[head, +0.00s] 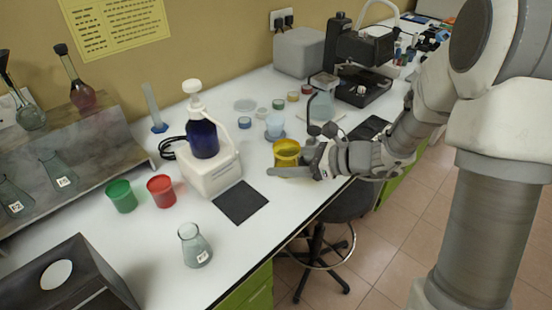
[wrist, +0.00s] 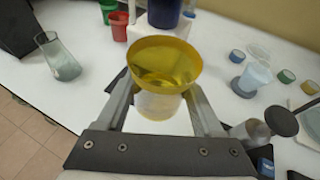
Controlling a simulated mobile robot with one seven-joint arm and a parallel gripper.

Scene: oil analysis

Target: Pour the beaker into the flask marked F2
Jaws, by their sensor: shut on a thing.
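My gripper (head: 314,162) is shut on a yellow beaker (head: 286,152), at the right side of the bench. In the wrist view the beaker (wrist: 163,65) is upright between the two fingers (wrist: 165,100), with yellow liquid inside; I cannot tell whether its base touches the bench. A clear flask (head: 14,200) on the left shelf has a label that seems to read F2. Another labelled flask (head: 60,176) stands beside it. A third flask (head: 194,246) stands on the bench near the front edge; its label is too small to read surely.
A white device (head: 208,172) with a dark blue bottle (head: 202,138) stands between the beaker and the shelf. Green (head: 121,196) and red (head: 161,191) cups stand left of it. A black mat (head: 240,202) lies in front. A dark box (head: 75,280) is at front left.

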